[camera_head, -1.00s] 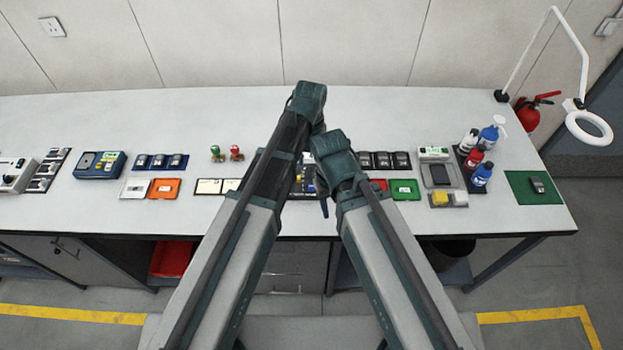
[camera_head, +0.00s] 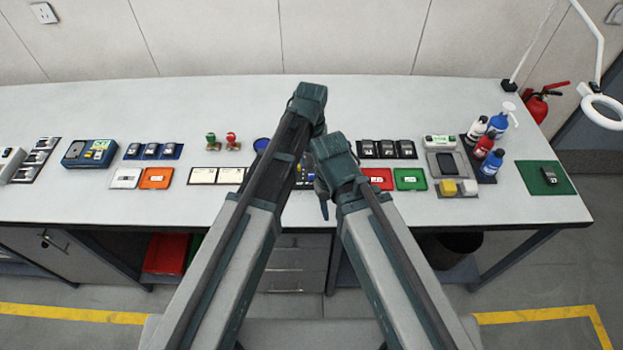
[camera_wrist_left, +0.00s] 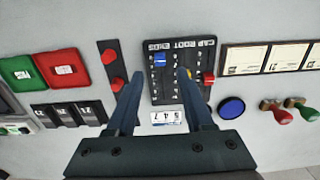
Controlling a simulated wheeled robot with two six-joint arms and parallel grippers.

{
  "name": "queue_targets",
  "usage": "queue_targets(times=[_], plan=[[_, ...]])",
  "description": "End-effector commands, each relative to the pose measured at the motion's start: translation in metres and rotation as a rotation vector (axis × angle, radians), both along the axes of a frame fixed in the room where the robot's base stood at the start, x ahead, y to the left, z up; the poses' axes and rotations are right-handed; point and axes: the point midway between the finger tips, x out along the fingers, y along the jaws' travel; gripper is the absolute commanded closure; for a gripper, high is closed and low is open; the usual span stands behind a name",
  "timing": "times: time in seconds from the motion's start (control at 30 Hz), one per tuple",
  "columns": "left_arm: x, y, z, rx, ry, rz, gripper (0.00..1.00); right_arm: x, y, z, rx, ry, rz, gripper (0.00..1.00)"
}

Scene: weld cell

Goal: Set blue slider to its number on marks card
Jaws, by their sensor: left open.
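A dark strip with red knobs (camera_wrist_left: 113,84) lies close beside the panel. A blue round pad (camera_wrist_left: 231,107) and stamps (camera_wrist_left: 273,111) are on the other side. Red (camera_head: 377,179) and green (camera_head: 410,179) trays stand to the right. The bench's back strip is clear.

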Motion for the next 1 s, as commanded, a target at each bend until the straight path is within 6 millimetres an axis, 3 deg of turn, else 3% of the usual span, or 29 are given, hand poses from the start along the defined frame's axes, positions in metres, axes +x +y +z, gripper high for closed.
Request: queue_targets(times=[0.03, 0.33, 0.77, 0.83, 1.0], plan=[[0.000, 0.000, -0.015, 0.000, 0.000, 0.000, 0.47, 0.000, 0.000, -0.015, 0.000, 0.000, 0.000, 0.50], [0.000, 0.000, -0.054, 0.000, 0.000, 0.000, 0.47, 0.000, 0.000, -0.054, 0.000, 0.000, -0.001, 0.50], [0.000, 0.000, -0.062, 0.000, 0.000, 0.000, 0.47, 0.000, 0.000, -0.062, 0.000, 0.000, -0.001, 0.50], [0.000, 0.000, -0.062, 0.000, 0.000, 0.000, 0.55, 0.000, 0.000, -0.062, 0.000, 0.000, -0.001, 0.50], [0.000, 0.000, -0.062, 0.000, 0.000, 0.000, 0.85, 0.000, 0.000, -0.062, 0.000, 0.000, -0.001, 0.50]])
